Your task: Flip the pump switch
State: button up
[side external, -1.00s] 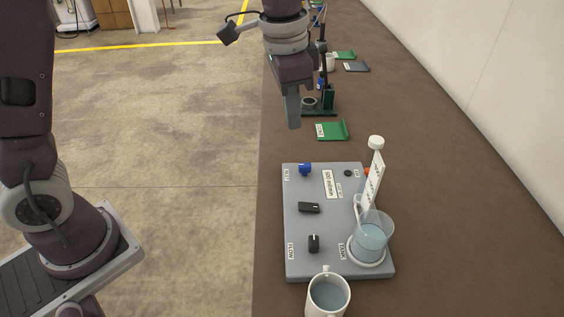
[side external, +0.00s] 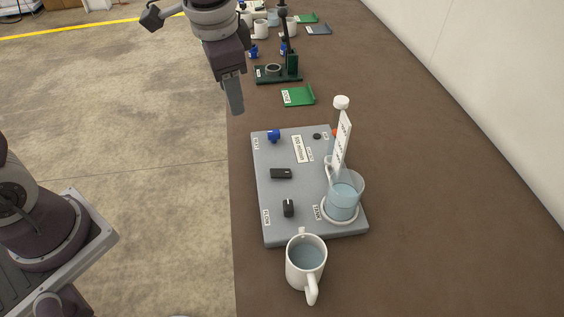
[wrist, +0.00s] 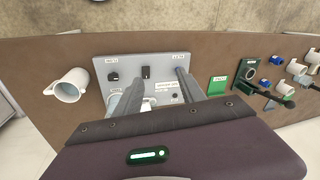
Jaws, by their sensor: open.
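The grey pump board (side external: 263,205) lies on the brown bench. A black rocker switch (side external: 281,173) sits at its middle, probably the pump switch; its label is not readable. It also shows in the wrist view (wrist: 147,72), between my finger lines. A black knob (side external: 289,208) is at the near left and a blue valve (side external: 274,135) at the far left. My gripper (side external: 237,108) hangs above the bench's left edge, beyond the board's far left corner, apart from the switch. In the wrist view my two fingers (wrist: 160,77) are spread, with nothing between them.
A white mug of liquid (side external: 305,264) stands in front. A green tray (side external: 298,96) and a dark green stand (side external: 292,66) are behind. Bench to the right is clear.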

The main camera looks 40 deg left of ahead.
aim_at(287, 172)
jog(key=w+d+f+m, duration=0.1)
jog(key=w+d+f, duration=0.1)
jog(key=f, duration=0.5)
jog(key=w+d+f+g+h, duration=0.1)
jog(key=w+d+f, duration=0.1)
jog(key=f, duration=0.6)
jog(key=w+d+f+m+g, duration=0.1)
jog(key=w+d+f, duration=0.2)
jog(key=f, duration=0.5)
jog(key=shift+w+f+m, duration=0.1)
jog(key=shift+w+m, duration=0.2)
jog(key=shift+w, duration=0.15)
